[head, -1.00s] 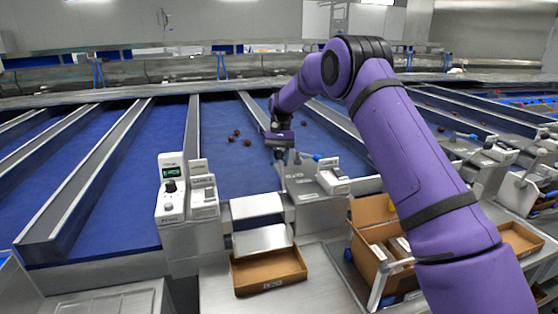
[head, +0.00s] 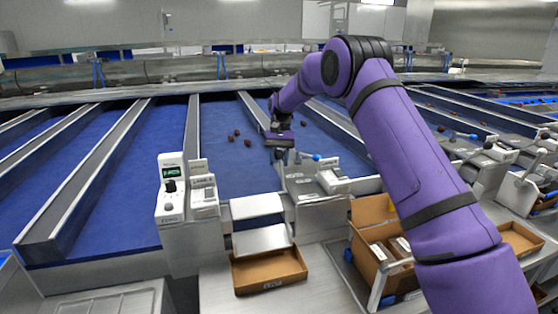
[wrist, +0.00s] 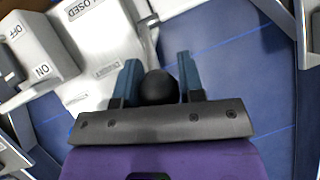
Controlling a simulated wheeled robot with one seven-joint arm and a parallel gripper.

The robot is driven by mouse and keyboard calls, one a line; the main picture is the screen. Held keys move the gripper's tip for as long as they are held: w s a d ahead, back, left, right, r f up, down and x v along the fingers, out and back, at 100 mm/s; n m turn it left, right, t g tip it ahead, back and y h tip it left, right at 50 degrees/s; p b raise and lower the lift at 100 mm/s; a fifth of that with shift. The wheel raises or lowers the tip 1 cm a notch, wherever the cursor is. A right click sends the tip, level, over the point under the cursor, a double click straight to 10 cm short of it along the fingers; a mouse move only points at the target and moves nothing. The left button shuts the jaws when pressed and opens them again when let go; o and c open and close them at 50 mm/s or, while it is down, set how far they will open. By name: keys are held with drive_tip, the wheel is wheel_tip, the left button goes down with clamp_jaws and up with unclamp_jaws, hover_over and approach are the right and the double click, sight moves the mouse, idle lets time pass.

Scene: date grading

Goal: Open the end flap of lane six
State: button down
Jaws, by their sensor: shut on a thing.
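My gripper (head: 281,156) is at the front end of a blue lane, above a grey metal end housing (head: 315,188). In the wrist view, its two teal fingers (wrist: 157,82) are shut on a round black knob (wrist: 158,88), one finger on each side. Below the knob is a pale metal plate (wrist: 95,55) with a label reading CLOSED and smaller labels that I cannot read. A switch box (wrist: 35,50) marked OFF and ON stands to the left. The lane number is not legible, and the flap itself is not clearly visible.
Several dates (head: 236,134) lie on the blue belt (head: 235,165). A control box with a green display (head: 170,185) stands left of the housing. A cardboard tray (head: 268,270) sits below the chute. An open carton (head: 372,225) stands beside my arm. Metal lane dividers (head: 192,130) run back.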

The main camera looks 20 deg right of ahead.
drive_tip(key=shift+s+a+f, duration=0.1)
drive_tip(key=shift+a+f, duration=0.05)
drive_tip(key=c, duration=0.8)
unclamp_jaws()
drive_tip(key=shift+o, duration=0.2)
drive_tip(key=v, duration=1.1)
